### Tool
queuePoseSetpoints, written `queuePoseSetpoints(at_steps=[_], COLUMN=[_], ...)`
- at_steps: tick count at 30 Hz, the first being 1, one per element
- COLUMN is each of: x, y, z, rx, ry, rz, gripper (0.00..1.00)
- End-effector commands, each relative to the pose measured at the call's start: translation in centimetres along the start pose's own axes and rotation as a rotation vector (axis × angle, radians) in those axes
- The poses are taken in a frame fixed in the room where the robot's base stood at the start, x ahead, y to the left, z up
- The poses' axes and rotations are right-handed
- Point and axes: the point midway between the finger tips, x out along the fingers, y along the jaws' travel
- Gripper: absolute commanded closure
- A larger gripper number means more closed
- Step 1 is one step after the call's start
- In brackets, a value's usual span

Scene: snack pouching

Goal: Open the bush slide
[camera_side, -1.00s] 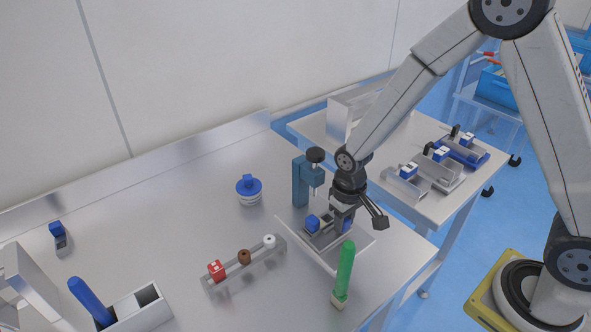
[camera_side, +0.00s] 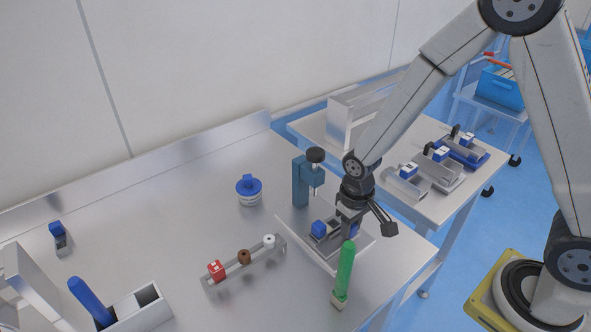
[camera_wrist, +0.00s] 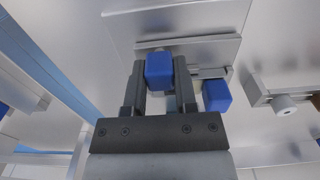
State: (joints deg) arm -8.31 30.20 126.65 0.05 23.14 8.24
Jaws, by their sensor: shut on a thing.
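The metal fixture stands on a pale base plate (camera_side: 330,262) near the bench's right edge, with a blue upright press (camera_side: 300,185) at its back left. It bears two blue blocks. My gripper (camera_side: 346,230) reaches down over the fixture. In the wrist view, my gripper (camera_wrist: 160,85) is shut on one blue block (camera_wrist: 159,68), which sits between its fingers. The other blue block (camera_wrist: 217,95) is to the right, outside the fingers, and shows in the side view (camera_side: 318,229) left of my gripper. Which part is the bush slide is not marked; its track is partly hidden.
A green-handled tool (camera_side: 345,268) stands close in front of the fixture. A rail (camera_side: 240,270) with red, brown and white pieces lies to the left. A blue-lidded jar (camera_side: 249,190) stands behind it. Bare bench lies around the jar.

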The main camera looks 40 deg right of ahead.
Motion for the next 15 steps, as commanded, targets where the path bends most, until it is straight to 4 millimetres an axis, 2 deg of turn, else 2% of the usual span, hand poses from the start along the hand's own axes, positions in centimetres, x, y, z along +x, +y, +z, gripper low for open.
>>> queuePoseSetpoints(at_steps=[4, 13, 14, 15], x=[-0.1, 0.0, 0.0, 0.0], y=[0.0, 0.0, 0.0, 0.0], z=[1.1, 1.5, 1.5, 1.5], rx=[0.0, 0.0, 0.0, 0.0], ry=[-0.001, -0.007, -0.008, -0.008], rz=[0.0, 0.001, 0.001, 0.001], gripper=[1.0, 1.0, 0.58, 0.46])
